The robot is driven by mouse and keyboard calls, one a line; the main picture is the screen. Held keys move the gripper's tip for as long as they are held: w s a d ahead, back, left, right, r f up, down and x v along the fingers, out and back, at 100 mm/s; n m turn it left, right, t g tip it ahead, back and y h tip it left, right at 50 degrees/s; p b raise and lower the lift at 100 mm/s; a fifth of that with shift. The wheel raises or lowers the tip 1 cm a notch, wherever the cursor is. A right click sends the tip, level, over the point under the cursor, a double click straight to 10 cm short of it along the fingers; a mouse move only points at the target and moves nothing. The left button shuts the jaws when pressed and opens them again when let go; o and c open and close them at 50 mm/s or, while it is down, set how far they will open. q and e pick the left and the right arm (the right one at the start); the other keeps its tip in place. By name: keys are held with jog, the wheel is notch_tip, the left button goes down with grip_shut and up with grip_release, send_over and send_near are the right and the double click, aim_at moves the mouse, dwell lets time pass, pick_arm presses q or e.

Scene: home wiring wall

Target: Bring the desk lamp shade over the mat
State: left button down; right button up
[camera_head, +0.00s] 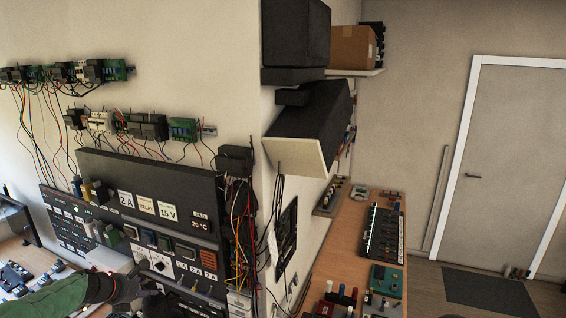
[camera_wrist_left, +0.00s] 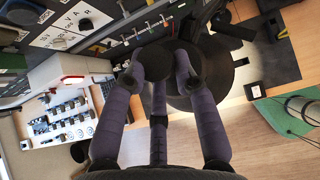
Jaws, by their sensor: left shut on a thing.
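My left gripper (camera_head: 125,287) is low in the head view, close to the wall panel, its tips hard to make out. In the left wrist view its purple-grey fingers (camera_wrist_left: 163,64) are shut on a black round piece that looks like the desk lamp shade (camera_wrist_left: 213,72). The shade's wide dark disc shows behind and right of the fingertips, above a wooden surface. A flat dark mat-like patch (camera_wrist_left: 277,62) lies to the right of the shade, apart from it in the picture. A green flat piece (camera_wrist_left: 284,117) lies lower right; I cannot tell which is the task's mat. My right gripper is out of view.
The black switch panel (camera_head: 150,190) and loose wires (camera_head: 243,225) stand close to my left gripper. A white tray-like area with small parts (camera_wrist_left: 72,120) is at left in the wrist view. A wooden bench (camera_head: 345,250) runs along the wall beyond the corner.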

pick_arm(q)
jog(key=shift+w+a+r, duration=0.1)
jog(key=shift+w+a, duration=0.1)
jog(key=shift+w, duration=0.05)
jog(key=shift+w+a+r+p, duration=0.1)
jog(key=shift+w+a+p, duration=0.1)
jog(key=shift+w+p, duration=0.25)
jog(key=w+p, duration=0.1)
jog(key=w+a+p, duration=0.1)
jog(key=shift+w+a, duration=0.1)
jog(key=shift+w, duration=0.2)
jog(key=shift+f, duration=0.25)
dwell(0.3)
jog(key=shift+s+a+f+b, duration=0.35)
jog(key=shift+a+f, duration=0.45)
jog(key=shift+a, duration=0.1)
jog(key=shift+s+a+f+b, duration=0.3)
jog(key=shift+a+f, duration=0.45)
jog(key=shift+a, duration=0.15)
